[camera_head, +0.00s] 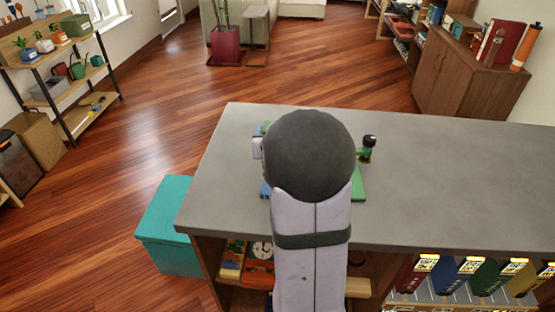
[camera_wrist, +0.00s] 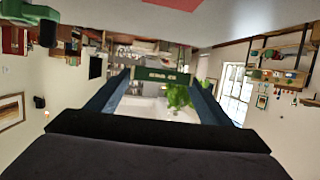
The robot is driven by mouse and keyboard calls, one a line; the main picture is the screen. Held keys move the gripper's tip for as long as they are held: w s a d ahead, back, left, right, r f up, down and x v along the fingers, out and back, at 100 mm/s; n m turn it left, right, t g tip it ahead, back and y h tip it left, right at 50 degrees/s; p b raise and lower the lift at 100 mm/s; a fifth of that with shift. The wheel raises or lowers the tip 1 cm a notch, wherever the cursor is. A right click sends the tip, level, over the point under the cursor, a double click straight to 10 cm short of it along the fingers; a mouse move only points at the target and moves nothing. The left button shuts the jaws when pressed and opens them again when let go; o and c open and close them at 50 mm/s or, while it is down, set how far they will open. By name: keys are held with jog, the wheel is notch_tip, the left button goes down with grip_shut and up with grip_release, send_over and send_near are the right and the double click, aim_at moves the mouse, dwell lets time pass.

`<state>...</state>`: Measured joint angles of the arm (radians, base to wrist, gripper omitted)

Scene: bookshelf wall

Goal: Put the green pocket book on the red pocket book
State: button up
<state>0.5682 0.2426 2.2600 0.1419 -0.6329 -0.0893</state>
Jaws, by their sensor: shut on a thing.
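My gripper (camera_wrist: 163,84) is shut on a dark green book (camera_wrist: 160,74), whose spine with pale lettering shows between the two bluish fingers in the wrist view. A red flat patch (camera_wrist: 175,3), probably the red pocket book, lies on the grey surface at the top edge of the wrist view, apart from the held book. In the head view my arm hides the gripper, the held book and the red book. A bright green flat piece (camera_head: 358,184) shows just right of my arm; I cannot tell what it belongs to.
The grey tabletop (camera_head: 455,185) is clear to the right. A dark green and black object (camera_head: 367,147) stands right of my arm. Bits of blue (camera_head: 265,189) show left of it. A teal box (camera_head: 168,228) stands on the floor beside the table.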

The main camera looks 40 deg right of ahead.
jog(key=shift+f+p, duration=0.65)
jog(key=shift+f, duration=4.55)
